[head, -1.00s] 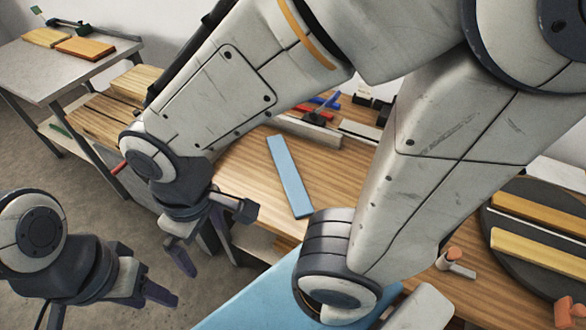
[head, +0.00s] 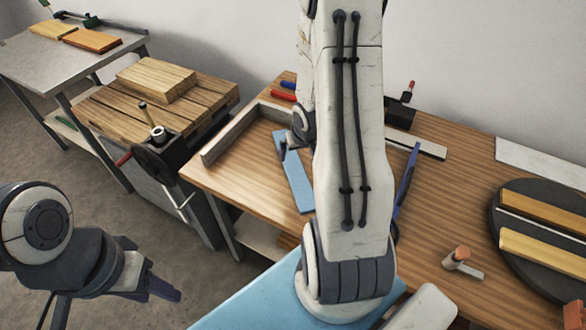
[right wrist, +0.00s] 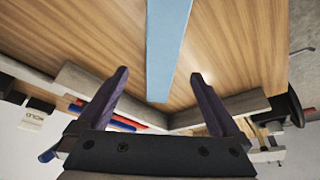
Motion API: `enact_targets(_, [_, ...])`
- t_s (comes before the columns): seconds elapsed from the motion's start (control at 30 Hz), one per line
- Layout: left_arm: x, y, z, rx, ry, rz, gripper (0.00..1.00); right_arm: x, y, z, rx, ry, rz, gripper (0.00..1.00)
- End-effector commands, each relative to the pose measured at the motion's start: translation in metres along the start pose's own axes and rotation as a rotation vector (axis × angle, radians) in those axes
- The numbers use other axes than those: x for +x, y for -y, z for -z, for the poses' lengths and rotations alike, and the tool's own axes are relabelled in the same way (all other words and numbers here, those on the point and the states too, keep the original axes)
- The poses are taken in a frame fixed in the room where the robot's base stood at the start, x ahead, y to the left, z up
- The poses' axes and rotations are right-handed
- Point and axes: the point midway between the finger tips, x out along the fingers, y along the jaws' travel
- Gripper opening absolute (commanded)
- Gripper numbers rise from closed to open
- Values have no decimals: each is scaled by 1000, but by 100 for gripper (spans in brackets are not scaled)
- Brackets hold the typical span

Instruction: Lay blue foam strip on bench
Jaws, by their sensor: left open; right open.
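The blue foam strip (head: 297,183) lies flat on the wooden bench (head: 230,178), inside the left part of its top. My right gripper (right wrist: 163,98) is open above the bench, with its two dark purple fingers apart. In the right wrist view the end of the strip (right wrist: 166,50) shows between and beyond the fingers, and no grip on it shows. In the head view my right arm hides most of that gripper; one dark finger shows at the strip's far end. My left gripper (head: 155,288) is open and empty at the lower left, off the bench.
A grey raised edging (head: 232,136) bounds the bench's far left corner. A slatted worktable with a wooden block (head: 157,80) stands to the left.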

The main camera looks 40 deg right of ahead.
Motion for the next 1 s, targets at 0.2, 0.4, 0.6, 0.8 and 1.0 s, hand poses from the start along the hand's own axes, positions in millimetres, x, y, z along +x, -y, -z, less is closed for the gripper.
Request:
enact_targets(0.2, [13,1,-1,0,0,0,50,26,1,-1,0,1,0,100])
enact_targets(0.4, [23,2,-1,0,0,0,50,49,4,-5,-1,4,1,100])
enact_targets(0.6, [25,2,-1,0,0,0,50,74,5,-6,-2,2,1,100])
enact_targets(0.8, [25,2,-1,0,0,0,50,77,4,-4,-3,-1,0,100])
enact_targets(1.0, [25,2,-1,0,0,0,50,77,4,-5,-3,0,0,62])
